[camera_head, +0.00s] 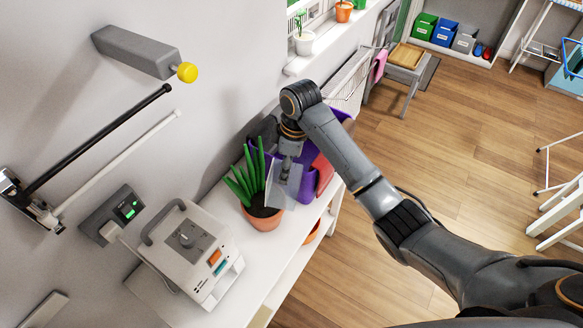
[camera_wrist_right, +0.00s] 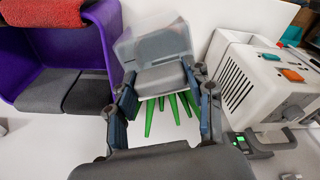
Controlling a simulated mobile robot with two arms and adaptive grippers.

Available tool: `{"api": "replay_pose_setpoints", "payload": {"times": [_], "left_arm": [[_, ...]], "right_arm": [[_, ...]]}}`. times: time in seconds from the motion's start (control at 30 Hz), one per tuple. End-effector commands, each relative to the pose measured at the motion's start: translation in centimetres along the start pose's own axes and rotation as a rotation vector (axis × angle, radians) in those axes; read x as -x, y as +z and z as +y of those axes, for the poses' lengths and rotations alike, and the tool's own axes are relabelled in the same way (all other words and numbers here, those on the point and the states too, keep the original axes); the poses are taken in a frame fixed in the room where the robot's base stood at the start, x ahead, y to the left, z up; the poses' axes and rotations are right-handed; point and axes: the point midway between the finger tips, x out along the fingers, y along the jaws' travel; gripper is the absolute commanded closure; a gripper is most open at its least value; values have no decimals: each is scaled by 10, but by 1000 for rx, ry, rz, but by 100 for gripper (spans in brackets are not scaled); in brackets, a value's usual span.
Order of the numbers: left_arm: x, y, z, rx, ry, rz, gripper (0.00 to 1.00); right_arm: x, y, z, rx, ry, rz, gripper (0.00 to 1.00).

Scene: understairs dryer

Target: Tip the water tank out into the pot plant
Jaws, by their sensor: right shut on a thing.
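The water tank (camera_head: 284,186), a translucent grey box, is held by my right gripper (camera_head: 291,148) and hangs tilted beside the leaves, over the right side of the pot plant. It also shows between the fingers of my right gripper (camera_wrist_right: 165,82) in the right wrist view (camera_wrist_right: 153,48). The pot plant (camera_head: 262,216) has long green leaves in a terracotta pot and stands on the white shelf. Its leaves show beneath the tank in the wrist view (camera_wrist_right: 167,108), with the pot hidden. I cannot tell whether water is in the tank or flowing. My left gripper is not in view.
A white appliance with a handle (camera_head: 195,254) stands left of the plant on the white shelf (camera_head: 286,244). A purple bin (camera_head: 308,186) with a red item stands just behind the tank. A grey wall box with a yellow knob (camera_head: 135,51) projects at upper left.

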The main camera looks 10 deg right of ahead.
Motion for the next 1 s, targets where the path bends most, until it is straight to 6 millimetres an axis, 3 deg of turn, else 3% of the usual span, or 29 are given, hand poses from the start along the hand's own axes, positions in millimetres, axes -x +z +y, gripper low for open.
{"api": "replay_pose_setpoints", "payload": {"times": [0.4,1.0], "left_arm": [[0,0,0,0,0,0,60],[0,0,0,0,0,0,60]], "right_arm": [[9,-19,0,0,2,-128,86],[11,-22,0,-1,2,-159,86]]}}
